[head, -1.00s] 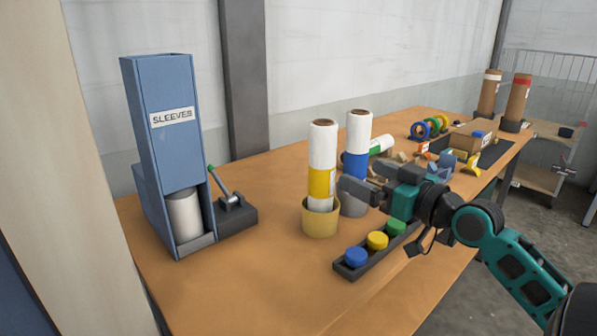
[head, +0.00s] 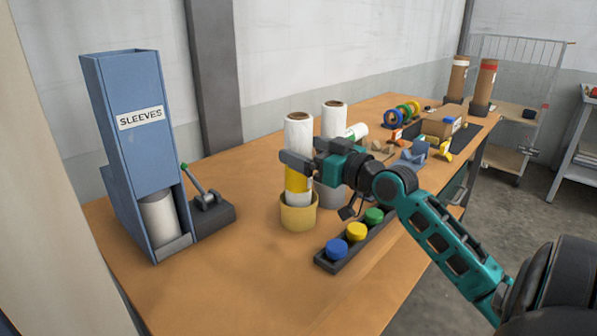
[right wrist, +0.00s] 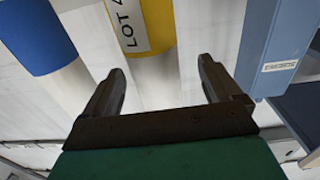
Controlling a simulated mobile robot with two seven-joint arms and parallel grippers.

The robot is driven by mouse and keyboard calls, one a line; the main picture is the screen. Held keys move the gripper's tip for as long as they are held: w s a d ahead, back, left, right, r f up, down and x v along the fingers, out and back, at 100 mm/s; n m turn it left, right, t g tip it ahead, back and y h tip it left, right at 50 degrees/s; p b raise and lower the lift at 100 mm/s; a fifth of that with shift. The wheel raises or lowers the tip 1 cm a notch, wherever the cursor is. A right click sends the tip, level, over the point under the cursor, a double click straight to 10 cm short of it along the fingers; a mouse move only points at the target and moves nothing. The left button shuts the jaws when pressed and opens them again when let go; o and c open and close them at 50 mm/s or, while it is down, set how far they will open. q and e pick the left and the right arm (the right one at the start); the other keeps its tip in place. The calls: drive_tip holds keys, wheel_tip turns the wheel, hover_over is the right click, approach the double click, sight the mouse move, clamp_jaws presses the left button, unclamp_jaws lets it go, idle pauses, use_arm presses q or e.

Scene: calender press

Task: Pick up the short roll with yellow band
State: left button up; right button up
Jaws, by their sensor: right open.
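The roll with the yellow band (head: 298,132) is white with a brown core end and stands upright in a yellow cup (head: 298,216). In the right wrist view its yellow band (right wrist: 146,22) carries a "LOT" label. My right gripper (head: 303,156) is open at the roll's upper half, just above the yellow band. One finger crosses in front of the roll in the head view. In the right wrist view the roll appears between the open fingers (right wrist: 161,72), with gaps on both sides. My left gripper is not in view.
A second white roll (head: 334,120) with a blue band, seen in the right wrist view (right wrist: 38,45), stands close to the right. A black tray (head: 326,264) with blue, yellow and green buttons lies in front. The blue sleeves dispenser (head: 130,150) stands left.

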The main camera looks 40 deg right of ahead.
drive_tip(key=w, duration=0.4)
drive_tip(key=shift+d+r, duration=0.15)
drive_tip(key=shift+d, duration=0.1)
drive_tip(key=shift+w+a+p, duration=0.1)
drive_tip(key=shift+w+p, duration=0.2)
drive_tip(key=shift+w, duration=0.3)
drive_tip(key=c, duration=1.5)
clamp_jaws()
